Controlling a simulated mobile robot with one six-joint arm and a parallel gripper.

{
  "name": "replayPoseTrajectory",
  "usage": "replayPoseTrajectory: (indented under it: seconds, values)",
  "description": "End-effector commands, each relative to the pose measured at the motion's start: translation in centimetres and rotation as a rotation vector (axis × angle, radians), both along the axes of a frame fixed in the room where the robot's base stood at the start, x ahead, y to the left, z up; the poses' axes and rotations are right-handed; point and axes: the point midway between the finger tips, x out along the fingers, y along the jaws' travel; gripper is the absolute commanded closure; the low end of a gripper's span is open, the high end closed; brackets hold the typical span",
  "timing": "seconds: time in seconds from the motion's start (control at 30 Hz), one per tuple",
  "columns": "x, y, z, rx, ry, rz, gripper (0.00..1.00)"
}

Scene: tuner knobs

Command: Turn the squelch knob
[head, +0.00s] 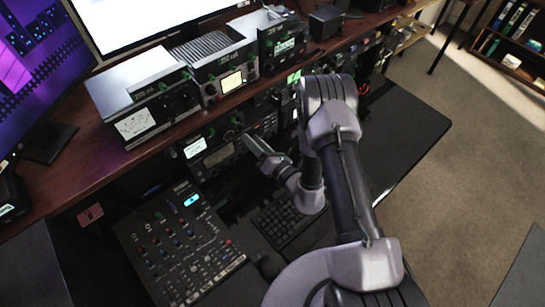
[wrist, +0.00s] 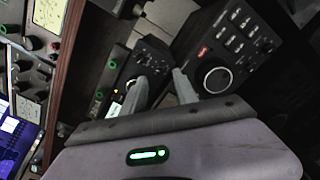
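My gripper (wrist: 159,76) shows in the wrist view with two grey fingers apart and a gap between them. Nothing is visibly held. Beyond the fingertips is a black radio unit (wrist: 152,56) with small knobs. Right of the right finger is a dark unit with buttons and a large round knob (wrist: 217,80) with a pale ring. No label reading squelch is legible, so I cannot tell which knob is the squelch knob. In the head view my gripper (head: 250,142) is at the lower row of radios (head: 215,155), below the wooden shelf; contact cannot be told.
Several radios stand on the wooden shelf (head: 65,180), whose edge runs above my gripper. A mixer panel (head: 180,245) and a keyboard (head: 285,220) lie on the desk below. Monitors stand at upper left. Carpeted floor (head: 470,170) is open at right.

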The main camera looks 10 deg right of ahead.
Motion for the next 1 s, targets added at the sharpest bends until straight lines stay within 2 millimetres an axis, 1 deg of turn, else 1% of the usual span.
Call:
replayPoseTrajectory:
  seconds: [0.03,0.3,0.43,0.5,0.6,1.0]
  values:
    - [-1.1,-0.9,0.0,0.002,0.006,-0.006,0.65]
    - [-7.6,-5.4,-0.1,0.003,0.008,-0.008,0.65]
    - [-9.8,-6.8,0.0,0.002,0.006,-0.006,0.65]
    - [-10.6,-7.3,0.0,0.002,0.005,-0.004,0.65]
    - [-11.1,-7.5,0.0,0.002,0.003,-0.003,0.65]
    - [-11.1,-7.5,0.0,0.001,0.002,-0.001,0.65]
